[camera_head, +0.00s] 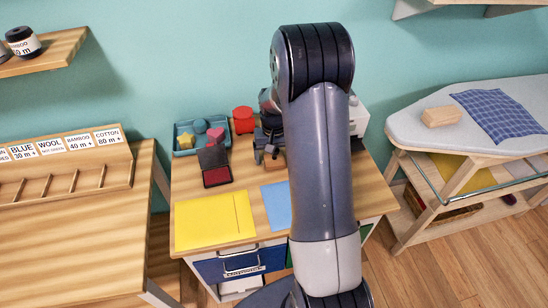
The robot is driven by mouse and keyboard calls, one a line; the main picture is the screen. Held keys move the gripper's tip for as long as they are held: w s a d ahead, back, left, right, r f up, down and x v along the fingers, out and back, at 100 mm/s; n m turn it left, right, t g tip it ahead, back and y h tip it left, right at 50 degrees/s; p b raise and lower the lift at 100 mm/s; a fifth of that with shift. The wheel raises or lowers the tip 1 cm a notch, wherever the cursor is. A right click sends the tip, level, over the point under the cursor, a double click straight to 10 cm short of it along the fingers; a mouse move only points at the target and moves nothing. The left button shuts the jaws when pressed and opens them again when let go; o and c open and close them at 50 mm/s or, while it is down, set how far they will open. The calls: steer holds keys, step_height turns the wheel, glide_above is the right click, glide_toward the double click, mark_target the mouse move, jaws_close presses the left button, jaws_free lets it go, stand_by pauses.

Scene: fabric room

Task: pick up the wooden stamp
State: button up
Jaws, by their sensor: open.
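A small brown wooden piece (276,161), which looks like the wooden stamp, is on the sewing desk, partly hidden behind my gripper and arm. My gripper (265,155) is open and points down at the desk, just in front of this piece in the picture. I cannot tell whether the fingers are around it, beside it or touching it. An open ink pad (217,177) with a red surface and a dark raised lid lies to the left of my gripper.
A teal tray (184,152) with small coloured items and a red spool (243,120) stand behind. Yellow sheets (214,221) and a blue sheet (277,205) lie in front. A white machine (358,115) is partly hidden. An ironing board (408,122) with a wooden block (441,116) stands right.

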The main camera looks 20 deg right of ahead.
steer(key=shift+s, duration=0.1)
steer(key=shift+c, duration=0.3)
steer(key=c, duration=1)
steer(key=shift+r, duration=0.1)
steer(key=shift+c, duration=0.2)
